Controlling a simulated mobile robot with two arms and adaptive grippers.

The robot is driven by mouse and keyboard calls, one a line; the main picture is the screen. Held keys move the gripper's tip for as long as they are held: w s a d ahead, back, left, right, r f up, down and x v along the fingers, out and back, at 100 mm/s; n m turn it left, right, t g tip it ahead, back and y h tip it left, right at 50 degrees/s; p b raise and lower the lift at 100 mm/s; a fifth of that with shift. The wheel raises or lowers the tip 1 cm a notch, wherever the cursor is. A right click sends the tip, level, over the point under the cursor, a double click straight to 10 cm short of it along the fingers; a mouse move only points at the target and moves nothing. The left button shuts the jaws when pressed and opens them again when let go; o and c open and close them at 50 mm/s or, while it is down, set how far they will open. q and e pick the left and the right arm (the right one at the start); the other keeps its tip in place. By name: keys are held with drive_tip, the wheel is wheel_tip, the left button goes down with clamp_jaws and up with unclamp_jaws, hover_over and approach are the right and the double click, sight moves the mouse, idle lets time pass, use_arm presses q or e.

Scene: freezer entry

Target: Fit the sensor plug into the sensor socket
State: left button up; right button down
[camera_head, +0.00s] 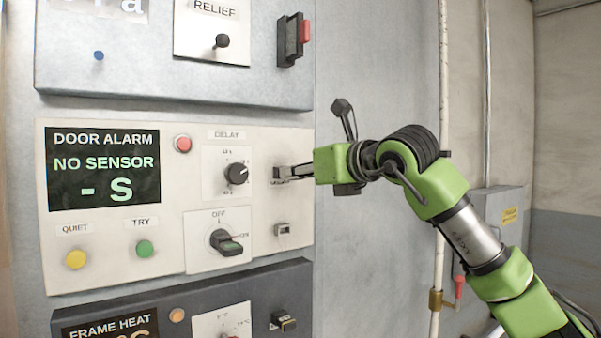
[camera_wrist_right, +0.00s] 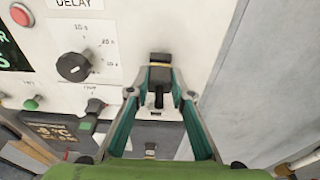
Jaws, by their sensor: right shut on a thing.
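My right gripper (camera_head: 288,172) reaches in from the right, with its fingertips close to the white door alarm panel (camera_head: 180,272). In the right wrist view, the gripper (camera_wrist_right: 160,96) is shut on the sensor plug (camera_wrist_right: 160,76), a dark block with a thin yellow band, in front of the panel. Whether the plug touches the panel or sits in anything there cannot be told. In the head view the fingers mostly hide it. A small socket (camera_head: 283,229) shows on the panel below the gripper. The alarm screen (camera_head: 103,168) reads "NO SENSOR". My left gripper is not in view.
The delay knob (camera_head: 237,173) and a dark rotary switch (camera_head: 226,242) are left of the gripper. A dark frame heat panel (camera_head: 180,297) juts out below, with another plug-like part (camera_head: 284,321). The grey wall (camera_head: 370,110) right of the panels is bare.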

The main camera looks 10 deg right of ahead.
drive_tip(key=shift+w+a, duration=0.1)
drive_tip(key=shift+w, duration=0.2)
drive_tip(key=shift+r, duration=0.1)
drive_tip(key=c, duration=1.7)
unclamp_jaws()
drive_tip(key=shift+w, duration=0.1)
drive_tip(key=shift+w+a, duration=0.15)
drive_tip(key=shift+o, duration=0.3)
drive_tip(key=o, duration=0.5)
drive_tip(key=shift+s, duration=0.2)
